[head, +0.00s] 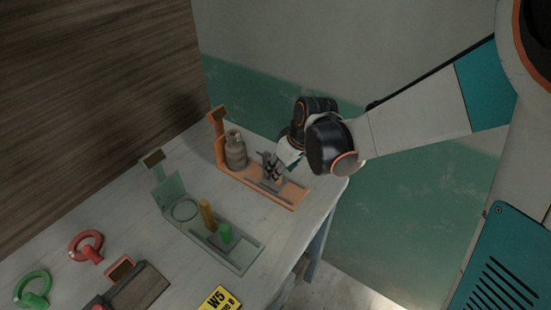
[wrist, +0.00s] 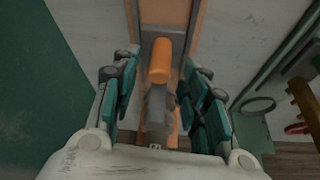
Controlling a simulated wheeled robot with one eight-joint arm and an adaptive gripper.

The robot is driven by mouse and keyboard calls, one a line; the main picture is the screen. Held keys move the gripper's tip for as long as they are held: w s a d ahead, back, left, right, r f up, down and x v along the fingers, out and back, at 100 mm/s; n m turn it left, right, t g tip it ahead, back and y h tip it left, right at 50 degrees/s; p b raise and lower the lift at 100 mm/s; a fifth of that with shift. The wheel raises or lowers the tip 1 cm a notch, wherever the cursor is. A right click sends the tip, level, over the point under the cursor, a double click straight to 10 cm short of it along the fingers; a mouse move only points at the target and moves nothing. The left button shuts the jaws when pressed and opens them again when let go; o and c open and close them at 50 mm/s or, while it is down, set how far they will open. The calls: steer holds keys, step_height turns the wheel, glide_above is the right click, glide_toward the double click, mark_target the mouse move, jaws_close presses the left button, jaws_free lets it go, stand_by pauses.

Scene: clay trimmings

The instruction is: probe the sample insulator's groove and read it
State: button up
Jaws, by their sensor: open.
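The brown, ribbed, bottle-shaped insulator (head: 235,150) stands upright on the orange tray (head: 292,203) in the head view. My gripper (head: 271,170) is over the same tray, to the right of the insulator and apart from it. In the wrist view, my gripper (wrist: 164,95) is open, with teal-padded fingers on either side of an orange cylinder (wrist: 159,62). The insulator's groove is too small to make out.
A green tray (head: 244,262) with a ring (head: 185,200), a yellow post (head: 207,213) and a green cylinder (head: 226,232) lies to the left. A red ring tool (head: 78,250), a green ring tool (head: 18,291) and a yellow W5 card (head: 217,300) lie nearer.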

steer(key=shift+b+x, duration=0.55)
steer(key=shift+x, duration=1.45)
steer(key=shift+c, duration=0.2)
jaws_close()
steer(key=shift+s+d, duration=0.1)
